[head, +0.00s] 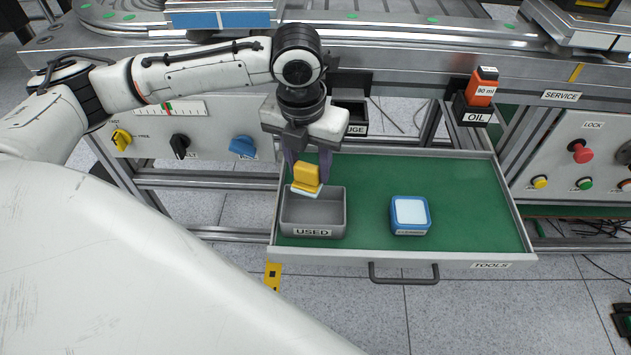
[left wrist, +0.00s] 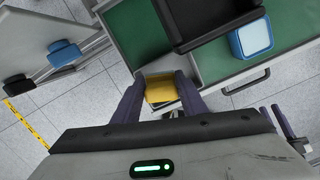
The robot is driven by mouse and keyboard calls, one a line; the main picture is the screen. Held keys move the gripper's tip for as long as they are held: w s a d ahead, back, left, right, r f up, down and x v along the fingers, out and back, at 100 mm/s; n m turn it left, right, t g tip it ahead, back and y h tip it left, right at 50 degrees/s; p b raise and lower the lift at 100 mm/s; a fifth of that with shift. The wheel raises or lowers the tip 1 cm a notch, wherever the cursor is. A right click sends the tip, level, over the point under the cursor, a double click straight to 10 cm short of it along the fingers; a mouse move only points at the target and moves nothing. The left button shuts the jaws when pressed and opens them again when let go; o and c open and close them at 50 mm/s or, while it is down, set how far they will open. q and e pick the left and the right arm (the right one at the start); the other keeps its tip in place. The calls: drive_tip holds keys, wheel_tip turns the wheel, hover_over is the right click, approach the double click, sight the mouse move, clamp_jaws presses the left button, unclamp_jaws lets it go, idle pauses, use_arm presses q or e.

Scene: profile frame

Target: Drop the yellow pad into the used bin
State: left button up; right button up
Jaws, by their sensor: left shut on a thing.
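The yellow pad (head: 307,175) has a pale underside and is tilted. My left gripper (head: 309,168) points down and is shut on it. The pad is over the back part of the grey used bin (head: 313,231), which is labelled USED; its lower edge overlaps the bin's opening in the head view. I cannot tell if it touches the bin. In the left wrist view the pad (left wrist: 160,90) sits between the two purple fingers (left wrist: 160,98). The pad hides part of the bin's inside.
The bin stands at the left in an open green-lined drawer (head: 460,200) labelled TOOLS. A blue box with a white top (head: 410,212) stands to its right. A black holder labelled GAUGE (head: 352,117) is behind. An orange oil container (head: 481,90) stands at the back right.

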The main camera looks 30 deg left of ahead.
use_arm(q)
drive_tip(key=shift+f, duration=0.25)
use_arm(e)
drive_tip(key=shift+d+f, duration=0.1)
use_arm(q)
drive_tip(key=o, duration=1.4)
use_arm(e)
drive_tip(key=shift+w, duration=0.1)
use_arm(q)
drive_tip(key=r+p, duration=0.1)
drive_tip(key=r, duration=0.5)
drive_tip(key=s+r+p, duration=0.1)
drive_tip(key=r, duration=0.2)
drive_tip(key=shift+d+p, duration=0.15)
drive_tip(key=shift+p, duration=0.15)
drive_tip(key=shift+s+r, duration=0.15)
drive_tip(key=shift+r, duration=0.45)
use_arm(e)
drive_tip(key=shift+r, duration=0.9)
